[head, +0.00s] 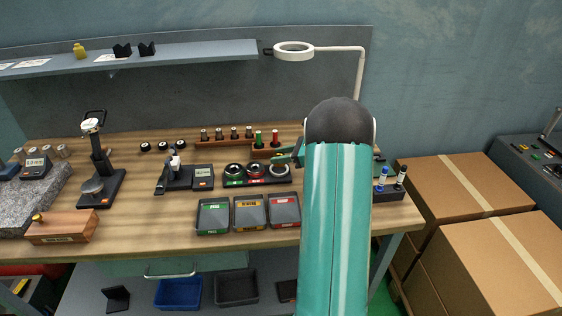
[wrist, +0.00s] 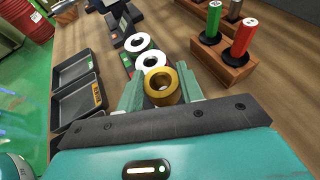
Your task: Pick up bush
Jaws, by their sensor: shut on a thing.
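In the wrist view a brass-coloured bush (wrist: 161,86), a short thick ring with a dark bore, sits between the two green fingers of my gripper (wrist: 161,92). The fingers are shut on it, one at each side. Its lower part is hidden, so I cannot tell whether it touches anything below. In the head view my arm covers most of the gripper, and I cannot make out the bush there.
Ring gauges (wrist: 150,62) stand just beyond the bush. A wooden block (wrist: 222,72) with green and red plug gauges is to the right. Three trays (head: 250,228) lie at the bench's front. A lamp (head: 294,50) overhangs the back. Cartons (head: 465,185) stand right of the bench.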

